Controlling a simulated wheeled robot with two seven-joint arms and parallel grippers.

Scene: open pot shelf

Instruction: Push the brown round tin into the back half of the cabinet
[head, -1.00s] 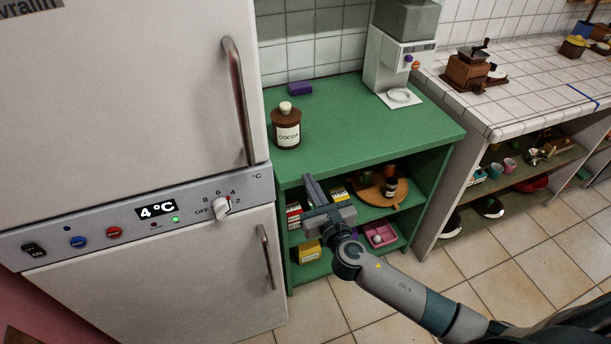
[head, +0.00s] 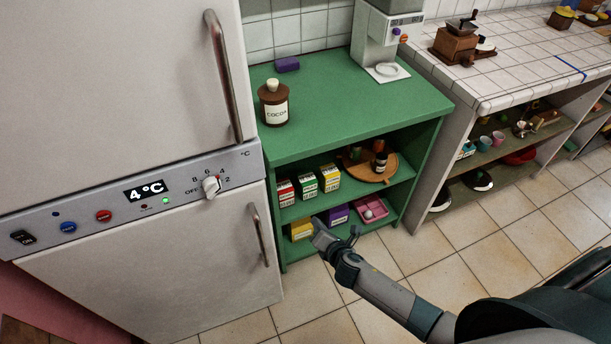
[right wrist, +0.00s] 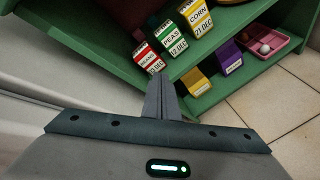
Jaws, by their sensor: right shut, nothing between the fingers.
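A brown round tin (head: 273,108) with a cream COCOA label and a pale knob on its lid stands upright on top of the green cabinet (head: 335,112), near its left side beside the fridge. My right gripper (head: 317,226) is low in front of the cabinet's open shelves, below and apart from the tin. In the right wrist view, its fingers (right wrist: 161,97) are together and empty, pointing toward the shelf boxes. I cannot make out the tin for certain in that view. My left gripper is not in view.
The middle shelf holds a red box (head: 285,192), a green box (head: 307,184), a yellow box (head: 328,178) and a wooden round tray (head: 384,174).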

